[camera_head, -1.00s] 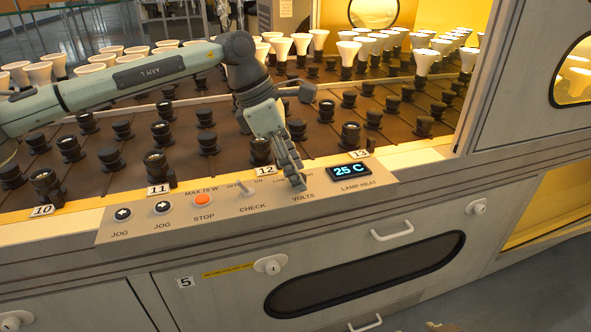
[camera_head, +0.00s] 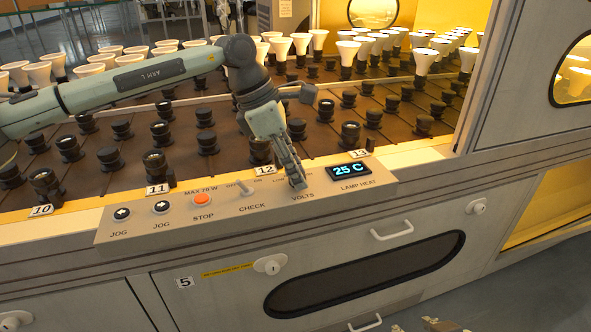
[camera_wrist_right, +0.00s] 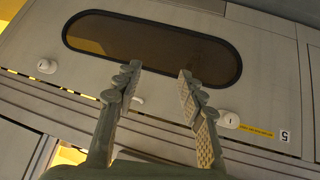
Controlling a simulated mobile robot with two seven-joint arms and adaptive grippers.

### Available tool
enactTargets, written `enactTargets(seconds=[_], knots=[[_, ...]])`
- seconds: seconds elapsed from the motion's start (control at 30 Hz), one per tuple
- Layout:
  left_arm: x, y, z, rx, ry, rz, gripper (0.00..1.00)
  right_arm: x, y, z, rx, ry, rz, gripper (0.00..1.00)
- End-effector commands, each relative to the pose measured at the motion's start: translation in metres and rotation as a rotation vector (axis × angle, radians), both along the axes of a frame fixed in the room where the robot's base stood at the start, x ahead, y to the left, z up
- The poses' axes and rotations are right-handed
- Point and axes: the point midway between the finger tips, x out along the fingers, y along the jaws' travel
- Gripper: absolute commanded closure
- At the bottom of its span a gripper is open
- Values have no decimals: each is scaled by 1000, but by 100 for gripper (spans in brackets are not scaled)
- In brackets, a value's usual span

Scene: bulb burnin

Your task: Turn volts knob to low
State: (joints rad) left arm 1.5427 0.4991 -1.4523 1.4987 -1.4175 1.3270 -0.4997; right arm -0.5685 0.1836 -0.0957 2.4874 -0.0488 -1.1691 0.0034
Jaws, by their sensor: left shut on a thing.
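The control panel (camera_head: 330,187) runs along the front ledge of the machine. My left gripper (camera_head: 297,183) points down onto the panel just above the VOLTS label (camera_head: 303,198). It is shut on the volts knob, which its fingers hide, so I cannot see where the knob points. Part of the lettering around the knob is also covered. My right gripper (camera_wrist_right: 157,85) shows in the right wrist view with its two fingers apart and nothing between them, in front of the cabinet front.
Left of the volts knob are the CHECK switch (camera_head: 244,188), the red STOP button (camera_head: 203,200) and two JOG buttons. The LAMP HEAT display (camera_head: 348,169) reads 25 C on the right. Rows of sockets and bulbs stand behind. Cabinet handles (camera_head: 392,231) stick out below.

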Motion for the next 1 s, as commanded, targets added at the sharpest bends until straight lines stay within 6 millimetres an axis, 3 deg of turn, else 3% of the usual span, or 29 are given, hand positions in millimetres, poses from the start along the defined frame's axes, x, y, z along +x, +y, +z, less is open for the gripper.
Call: enactTargets(seconds=[0.27,0.5,0.7,0.8,1.0], knots=[[-1,0,-3,-1,-2,131,100,39,47,39,105,-277,85,60],[-1,-1,-4,-2,-3,307,100,62,100,115,265,-662,176,60],[-2,-1,-3,-2,-3,449,100,51,128,188,417,-993,228,60],[-2,-1,-3,-2,-3,510,100,39,134,217,480,-1134,240,60],[-2,-1,-2,-1,-2,607,100,34,125,239,499,-1288,238,60]])
